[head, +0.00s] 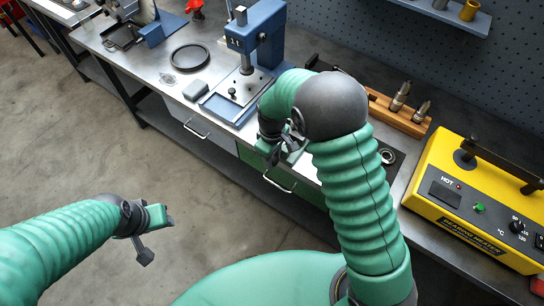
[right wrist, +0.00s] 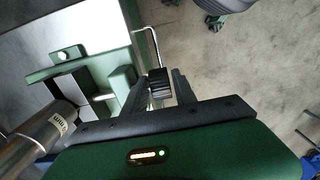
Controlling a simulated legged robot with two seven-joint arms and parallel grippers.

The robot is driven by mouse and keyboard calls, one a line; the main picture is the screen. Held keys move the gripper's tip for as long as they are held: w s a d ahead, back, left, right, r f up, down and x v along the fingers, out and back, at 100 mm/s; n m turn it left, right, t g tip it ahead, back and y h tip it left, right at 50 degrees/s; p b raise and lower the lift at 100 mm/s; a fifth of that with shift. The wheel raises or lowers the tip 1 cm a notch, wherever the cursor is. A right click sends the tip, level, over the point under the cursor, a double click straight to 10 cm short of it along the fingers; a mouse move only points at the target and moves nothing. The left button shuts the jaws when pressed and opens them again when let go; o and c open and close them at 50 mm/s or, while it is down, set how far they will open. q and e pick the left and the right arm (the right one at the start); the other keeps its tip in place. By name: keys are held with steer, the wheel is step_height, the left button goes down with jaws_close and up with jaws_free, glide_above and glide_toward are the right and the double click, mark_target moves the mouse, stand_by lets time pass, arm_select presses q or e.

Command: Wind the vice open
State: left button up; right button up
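The vice is mostly hidden behind my right arm in the head view. In the right wrist view, a green block with bright metal faces (right wrist: 112,82) and a grey steel cylinder (right wrist: 40,138) lie to the left of my fingers; they may belong to the vice, but I cannot be sure. My right gripper (head: 278,147) is at the bench's front edge. Its dark fingers (right wrist: 160,84) look apart, with a ribbed dark piece between them; I cannot tell whether this is a finger pad or a knob. My left gripper (head: 155,236) is open and empty over the floor.
A blue press (head: 262,35) stands on the bench behind my right arm. A yellow heater (head: 470,205) and a wooden holder with metal parts (head: 398,112) are to the right. A black ring (head: 190,58) lies farther left. Drawer handles (head: 280,183) protrude below. The left floor is clear.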

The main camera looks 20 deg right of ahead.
steer(key=shift+f, duration=0.15)
jaws_close()
steer(key=g+h+p, duration=0.1)
steer(key=p, duration=0.2)
steer(key=shift+a+r, duration=0.15)
steer(key=shift+r, duration=0.25)
steer(key=shift+w+f+g+h, duration=0.15)
steer(key=shift+g+h, duration=0.15)
steer(key=shift+g, duration=0.2)
steer(key=shift+w+f+g, duration=0.1)
steer(key=shift+f+g, duration=0.1)
steer(key=shift+g, duration=0.1)
steer(key=shift+g+h, duration=0.4)
steer(key=shift+h, duration=0.1)
jaws_free()
steer(key=shift+a, duration=0.1)
